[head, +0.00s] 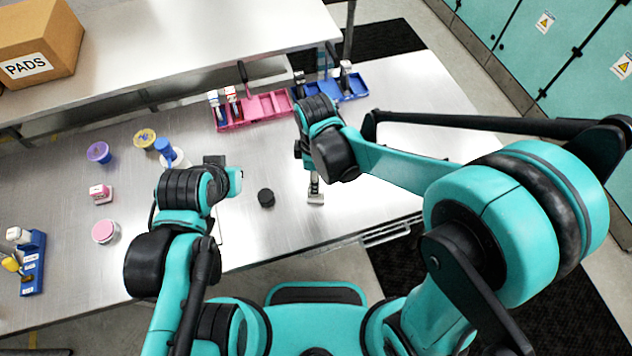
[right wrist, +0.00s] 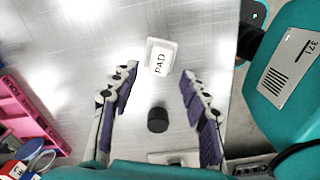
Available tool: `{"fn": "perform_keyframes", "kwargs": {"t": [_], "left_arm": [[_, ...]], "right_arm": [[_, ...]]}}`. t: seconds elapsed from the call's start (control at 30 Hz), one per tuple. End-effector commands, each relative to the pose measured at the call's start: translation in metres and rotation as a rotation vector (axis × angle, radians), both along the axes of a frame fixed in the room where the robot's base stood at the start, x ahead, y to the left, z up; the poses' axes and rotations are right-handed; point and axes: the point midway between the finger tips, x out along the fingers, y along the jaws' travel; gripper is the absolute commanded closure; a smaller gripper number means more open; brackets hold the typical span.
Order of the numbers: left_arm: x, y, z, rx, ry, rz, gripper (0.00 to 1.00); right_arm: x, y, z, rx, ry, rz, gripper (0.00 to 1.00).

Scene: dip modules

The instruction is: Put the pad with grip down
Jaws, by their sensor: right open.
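A white pad marked PAD (right wrist: 160,57) stands on the metal table, a little beyond my right fingertips in the right wrist view. In the head view its pale base (head: 316,200) shows just below my right gripper (head: 313,180).
A pink tray (head: 268,117) and a blue tray (head: 345,97) stand at the back. Purple-lidded (head: 98,152), yellow-lidded (head: 145,138) and pink-lidded (head: 105,232) jars stand at left, near a blue rack (head: 33,268). A PADS carton (head: 40,35) is on the raised shelf.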

Motion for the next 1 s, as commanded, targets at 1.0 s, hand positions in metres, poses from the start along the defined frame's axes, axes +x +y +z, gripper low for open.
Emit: {"fn": "perform_keyframes", "kwargs": {"t": [1.0], "left_arm": [[0.000, 0.000, 0.015, 0.000, 0.000, 0.000, 1.00]], "right_arm": [[-0.027, -0.122, 0.116, 0.234, -0.326, -0.915, 0.54]]}}
